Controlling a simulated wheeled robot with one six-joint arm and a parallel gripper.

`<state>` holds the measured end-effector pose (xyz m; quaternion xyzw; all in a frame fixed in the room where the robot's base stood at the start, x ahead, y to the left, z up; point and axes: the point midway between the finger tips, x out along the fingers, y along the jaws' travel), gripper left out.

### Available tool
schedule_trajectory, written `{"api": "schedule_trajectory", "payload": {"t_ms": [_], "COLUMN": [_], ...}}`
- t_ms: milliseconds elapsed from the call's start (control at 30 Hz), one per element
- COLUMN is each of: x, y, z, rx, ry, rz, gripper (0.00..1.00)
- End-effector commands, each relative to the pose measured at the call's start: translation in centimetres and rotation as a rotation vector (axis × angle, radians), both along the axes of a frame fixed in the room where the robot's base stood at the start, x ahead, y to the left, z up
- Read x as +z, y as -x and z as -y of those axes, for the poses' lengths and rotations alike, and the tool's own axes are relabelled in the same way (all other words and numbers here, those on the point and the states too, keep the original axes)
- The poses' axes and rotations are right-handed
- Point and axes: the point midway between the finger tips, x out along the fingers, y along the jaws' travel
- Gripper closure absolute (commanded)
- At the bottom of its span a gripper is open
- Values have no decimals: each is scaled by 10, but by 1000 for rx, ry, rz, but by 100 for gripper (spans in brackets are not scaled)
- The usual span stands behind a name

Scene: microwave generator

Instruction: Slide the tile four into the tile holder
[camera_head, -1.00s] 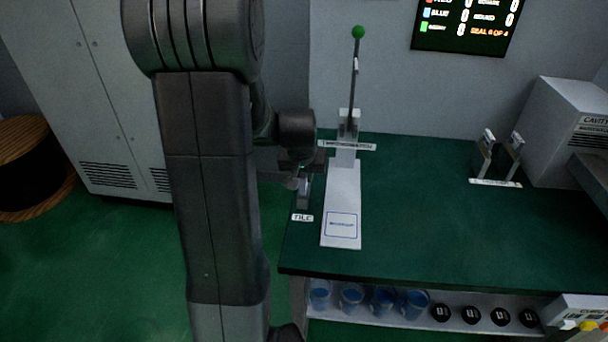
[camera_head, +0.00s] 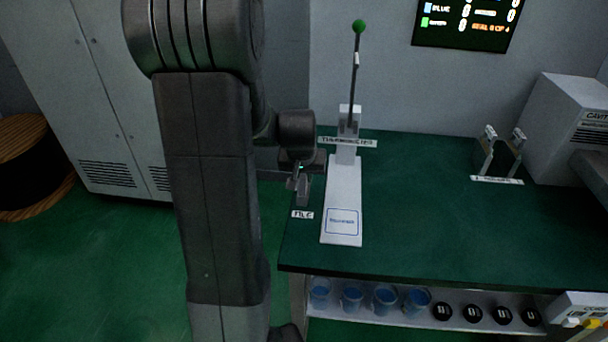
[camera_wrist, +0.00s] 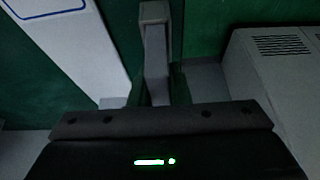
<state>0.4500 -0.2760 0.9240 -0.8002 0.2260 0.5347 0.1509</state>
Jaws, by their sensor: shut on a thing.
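My gripper (camera_head: 299,183) is low at the left edge of the green bench, beside a white label reading TILE (camera_head: 302,215). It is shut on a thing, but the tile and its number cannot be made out. In the wrist view, the grey jaws (camera_wrist: 155,65) point away from the dark gripper body, close together. A stand with two pale uprights (camera_head: 501,152) and an unclear label is at the bench's right; it may be the tile holder. It is well apart from my gripper.
A white upright stand (camera_head: 344,190) with a green-tipped rod is just right of my gripper. A pale cabinet box (camera_head: 569,130) stands at the right rear. Blue cups (camera_head: 383,299) sit on the lower shelf.

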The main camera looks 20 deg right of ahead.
Motion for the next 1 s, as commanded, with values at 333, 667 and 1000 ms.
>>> {"api": "schedule_trajectory", "payload": {"t_ms": [333,667,1000], "x": [-7,-8,20], "y": [0,0,9], "z": [0,0,-6], "rx": [0,0,0], "ry": [0,-1,2], "rz": [0,-1,3], "gripper": [76,58,58]}}
